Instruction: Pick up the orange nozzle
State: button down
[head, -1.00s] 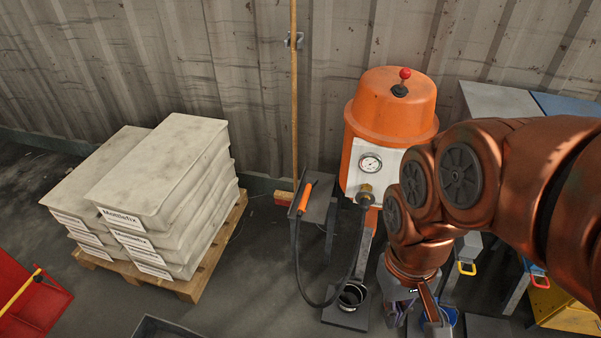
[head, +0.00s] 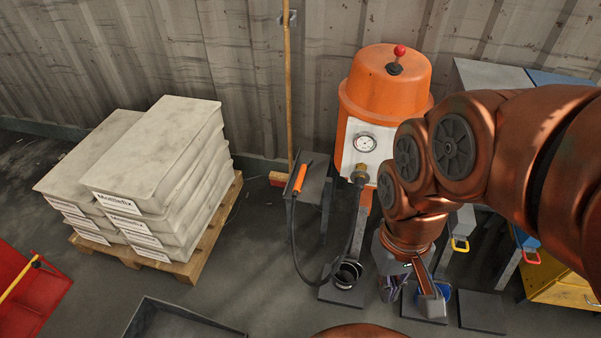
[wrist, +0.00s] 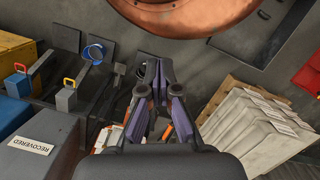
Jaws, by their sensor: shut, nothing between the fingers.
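The orange nozzle (head: 299,178) leans on a small dark stand (head: 313,188) left of the orange tank (head: 386,86). A black hose (head: 293,235) hangs from it and curves down toward a dark cup (head: 347,274) on the floor. My gripper (head: 390,288) is low in front of the tank, right of the cup and well apart from the nozzle. In the wrist view my gripper (wrist: 158,68) is shut and empty, its purple-grey fingers pointing away. Orange bits show beside and between the fingers there; I cannot tell whether one is the nozzle.
A pallet (head: 190,268) of stacked bags (head: 150,185) stands left. A wooden pole (head: 287,80) leans on the wall behind the stand. A dark tray (head: 185,320) and red bin (head: 30,290) lie at the front left. Grey and yellow boxes are at right. Floor between pallet and stand is clear.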

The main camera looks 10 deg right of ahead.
aim_at(306, 163)
jog(key=u, duration=0.2)
jog(key=i, duration=0.75)
jog(key=u, duration=0.65)
